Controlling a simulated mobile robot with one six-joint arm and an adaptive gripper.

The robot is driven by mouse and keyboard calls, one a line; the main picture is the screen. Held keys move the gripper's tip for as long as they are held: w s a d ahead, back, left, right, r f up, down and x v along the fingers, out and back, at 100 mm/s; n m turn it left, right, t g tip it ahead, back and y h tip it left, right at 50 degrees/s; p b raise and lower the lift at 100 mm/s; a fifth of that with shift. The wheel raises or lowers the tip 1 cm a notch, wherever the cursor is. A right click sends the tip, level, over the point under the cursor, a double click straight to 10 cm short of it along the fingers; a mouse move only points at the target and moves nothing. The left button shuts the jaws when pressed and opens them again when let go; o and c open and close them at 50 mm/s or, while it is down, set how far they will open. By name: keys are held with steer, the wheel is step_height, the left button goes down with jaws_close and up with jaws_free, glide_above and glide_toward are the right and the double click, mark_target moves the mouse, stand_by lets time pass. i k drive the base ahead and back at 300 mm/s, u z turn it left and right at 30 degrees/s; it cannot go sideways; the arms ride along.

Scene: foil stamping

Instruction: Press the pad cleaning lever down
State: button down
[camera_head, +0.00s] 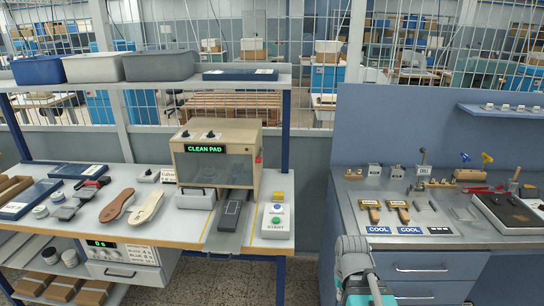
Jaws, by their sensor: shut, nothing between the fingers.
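The stamping machine (240,135) stands on the left bench, a beige box with a clear front window and a green display reading CLEAN PAD. A small red-tipped part (258,159) shows on its right side. It may be the pad cleaning lever, but it is too small to tell its position. A dark pad-like block (230,214) lies on the grey plate in front of the machine. My grey and teal arm rises at the bottom edge, right of the left bench. My gripper's fingers are not in view.
A button box (277,221) stands right of the plate. Two shoe soles (147,207) lie left of the machine. Bins (158,65) stand on the shelf above. A gap separates the benches.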

mark_target(258, 160)
steer(key=u, duration=0.1)
steer(key=i, duration=0.95)
steer(key=z, duration=0.05)
